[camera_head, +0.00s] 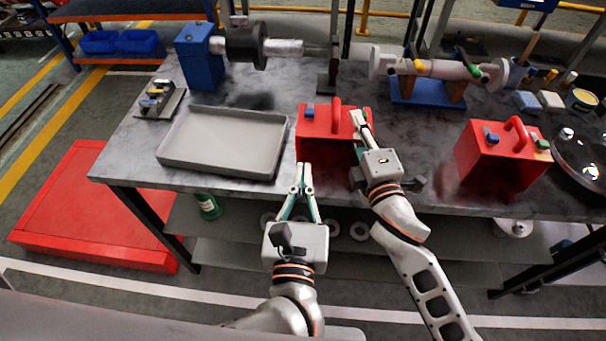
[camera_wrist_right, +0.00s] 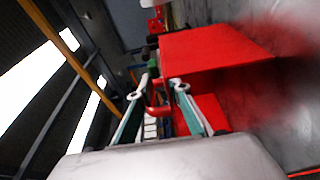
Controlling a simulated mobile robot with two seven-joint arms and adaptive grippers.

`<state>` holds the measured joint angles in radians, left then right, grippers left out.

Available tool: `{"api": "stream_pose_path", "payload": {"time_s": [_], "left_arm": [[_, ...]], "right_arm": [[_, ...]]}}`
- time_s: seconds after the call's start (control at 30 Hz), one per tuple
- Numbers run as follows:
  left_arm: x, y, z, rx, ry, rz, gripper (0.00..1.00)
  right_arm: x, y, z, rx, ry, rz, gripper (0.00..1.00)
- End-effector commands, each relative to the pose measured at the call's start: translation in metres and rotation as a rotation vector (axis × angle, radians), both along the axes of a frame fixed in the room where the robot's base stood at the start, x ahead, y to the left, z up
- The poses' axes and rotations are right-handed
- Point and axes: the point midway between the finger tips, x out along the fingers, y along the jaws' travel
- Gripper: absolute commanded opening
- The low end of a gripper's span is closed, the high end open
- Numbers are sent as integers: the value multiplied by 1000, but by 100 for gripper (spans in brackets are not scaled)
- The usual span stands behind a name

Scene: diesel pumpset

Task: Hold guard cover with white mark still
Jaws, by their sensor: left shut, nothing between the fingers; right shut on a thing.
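A red guard cover (camera_head: 313,136) with a loop handle and a small blue block stands near the table's front edge. I cannot make out a white mark on it. My right gripper (camera_head: 361,122) is at the cover's right side, shut on it. In the right wrist view the fingers (camera_wrist_right: 157,90) are either side of a red handle, and the cover (camera_wrist_right: 215,55) fills the area beyond. My left gripper (camera_head: 304,172) is shut and empty, just in front of the cover's left part. A second red cover (camera_head: 490,165) with blue and green blocks stands further right, apart from both grippers.
A grey tray (camera_head: 219,173) lies left of the held cover. A blue stand with a shaft (camera_head: 201,62) and a pipe on a blue base (camera_head: 425,94) stand behind. A dark round pan (camera_head: 582,160) is at the far right. Bare tabletop lies between the covers.

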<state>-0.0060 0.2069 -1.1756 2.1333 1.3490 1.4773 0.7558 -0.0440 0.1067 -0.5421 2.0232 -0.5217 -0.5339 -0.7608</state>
Motion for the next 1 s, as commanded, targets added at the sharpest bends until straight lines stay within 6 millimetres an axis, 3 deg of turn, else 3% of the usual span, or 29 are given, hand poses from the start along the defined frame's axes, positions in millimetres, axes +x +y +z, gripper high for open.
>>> {"api": "stream_pose_path", "payload": {"time_s": [0.3, 0.33, 0.4, 0.77, 1.0], "left_arm": [[0, 0, 0, 0, 0, 0, 0], [0, 0, 0, 0, 0, 0, 0], [0, 0, 0, 0, 0, 0, 0], [0, 0, 0, 0, 0, 0, 0], [0, 0, 0, 0, 0, 0, 0]], "right_arm": [[0, 1, 1, 3, -1, 1, 0], [0, 1, 1, 3, -1, 1, 20], [0, 1, 1, 3, -1, 1, 37], [-1, 0, 0, 1, 0, 0, 37], [-28, -8, -1, 0, 2, 1, 37]]}}
